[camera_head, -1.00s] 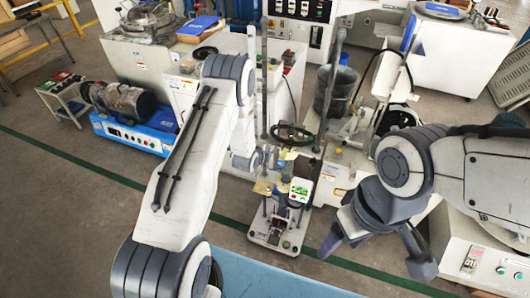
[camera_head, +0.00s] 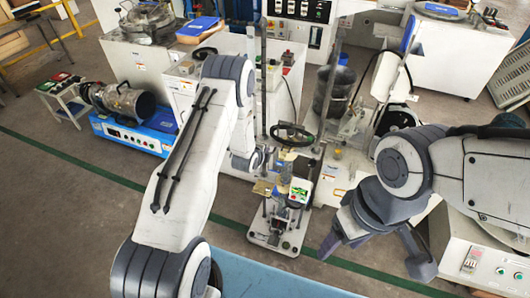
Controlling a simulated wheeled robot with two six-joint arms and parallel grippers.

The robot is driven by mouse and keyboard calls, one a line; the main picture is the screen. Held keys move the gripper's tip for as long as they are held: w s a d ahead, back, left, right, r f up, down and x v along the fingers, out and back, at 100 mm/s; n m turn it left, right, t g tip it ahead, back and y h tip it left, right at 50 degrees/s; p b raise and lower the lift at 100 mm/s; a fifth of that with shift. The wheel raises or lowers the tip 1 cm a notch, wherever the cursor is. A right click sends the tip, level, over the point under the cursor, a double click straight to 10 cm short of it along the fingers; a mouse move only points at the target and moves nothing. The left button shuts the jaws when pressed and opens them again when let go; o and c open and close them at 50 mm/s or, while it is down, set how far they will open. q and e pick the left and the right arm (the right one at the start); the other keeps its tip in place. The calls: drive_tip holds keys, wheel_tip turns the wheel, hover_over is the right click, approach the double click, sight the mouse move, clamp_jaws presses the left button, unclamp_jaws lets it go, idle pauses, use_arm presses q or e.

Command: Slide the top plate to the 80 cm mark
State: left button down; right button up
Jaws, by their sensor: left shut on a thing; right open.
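The test stand (camera_head: 286,240) is a pale floor-standing machine with tall upright posts, seen in the head view at the middle. A small unit with a green display (camera_head: 299,192) is on it. A small tan plate (camera_head: 263,187) shows at its left side. I cannot tell for sure which piece is the top plate, and no scale marks are legible. My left gripper (camera_head: 266,160) is at the stand, just beside its left post, small and partly hidden by my wrist. It is shut on a part of the stand. My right gripper (camera_head: 382,246) is open and empty, right of the stand.
A black handwheel (camera_head: 293,135) is behind the stand's display. A blue-based motor unit (camera_head: 133,132) stands at left. A dark bucket (camera_head: 334,92) stands behind at right. A white control box (camera_head: 485,258) is at lower right. A blue surface (camera_head: 265,275) is in front.

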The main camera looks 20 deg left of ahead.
use_arm(q)
drive_tip(key=shift+s+a, duration=0.1)
idle(0.5)
drive_tip(key=shift+r+p, duration=1.9)
drive_tip(key=shift+r, duration=1.1)
wheel_tip(320, 180, up, 6)
drive_tip(key=p, duration=0.4)
wheel_tip(320, 180, up, 6)
drive_tip(key=p, duration=0.3)
drive_tip(key=shift+r+p, duration=0.2)
drive_tip(key=shift+p, duration=0.1)
